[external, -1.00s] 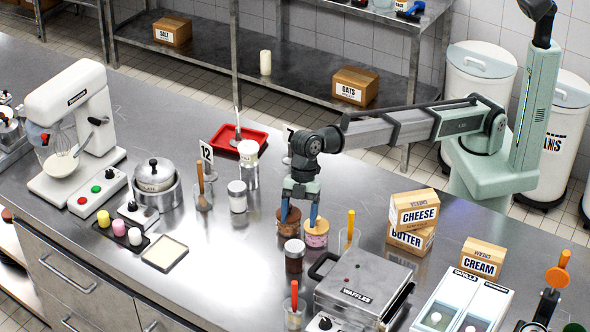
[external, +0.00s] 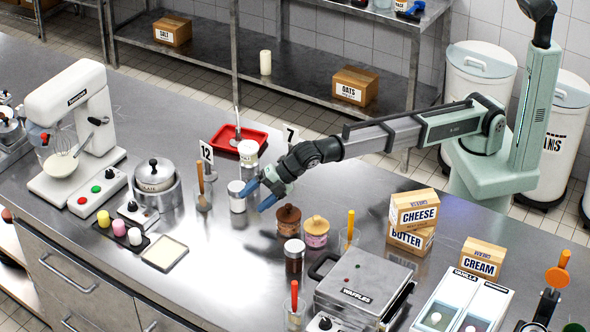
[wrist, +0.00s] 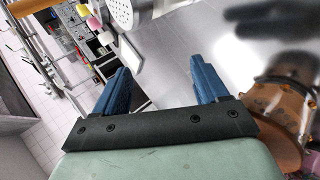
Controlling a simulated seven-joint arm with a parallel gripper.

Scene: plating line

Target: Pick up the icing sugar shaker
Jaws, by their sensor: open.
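A small glass shaker (external: 237,197) with white contents and a silvery lid stands upright on the steel counter; I take it as the icing sugar shaker. In the wrist view a perforated round metal lid (wrist: 120,12) shows at the top edge, beyond the fingertips and cut off by the frame. My gripper (external: 257,196) is tilted, low over the counter, just right of the shaker. Its blue fingers are apart with nothing between them in the wrist view (wrist: 162,80). I cannot tell whether a fingertip touches the shaker.
A taller pale-topped canister (external: 248,153) stands behind the shaker. A glass with a wooden utensil (external: 202,190) is to its left. Bare counter lies in front of the shaker.

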